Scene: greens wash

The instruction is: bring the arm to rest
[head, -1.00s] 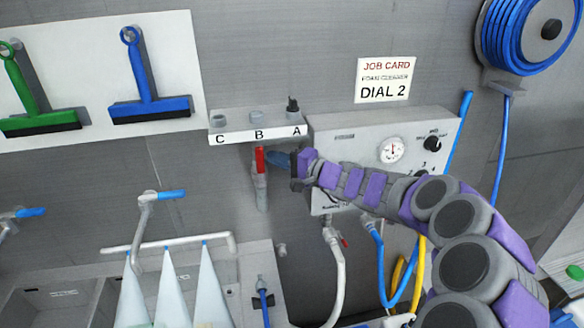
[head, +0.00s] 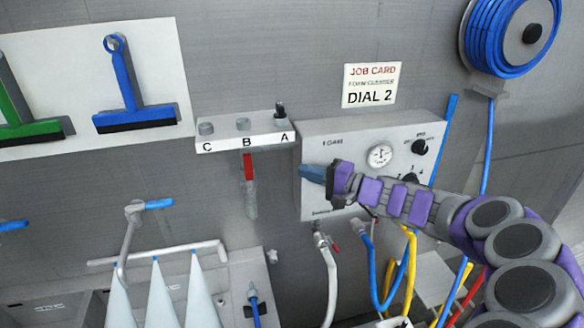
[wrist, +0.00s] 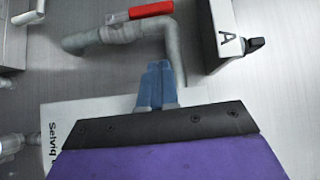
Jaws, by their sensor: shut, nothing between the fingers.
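My gripper (head: 312,174) has blue fingers, which are shut and empty. In the head view it is in front of the left part of the grey control box (head: 322,135), to the right of the red-handled valve (head: 249,168). My purple and grey arm reaches in from the lower right. In the wrist view the shut fingers (wrist: 158,85) point toward the pipe of the valve, whose red handle (wrist: 151,10) lies above them. I cannot tell the exact gap to the box.
A shelf (head: 245,142) marked C, B and A holds knobs above the valve. A job card (head: 371,85) reads DIAL 2. A blue hose reel (head: 515,35) hangs at upper right. Hoses (head: 375,270) hang below the box. A sink tap (head: 133,225) stands at left.

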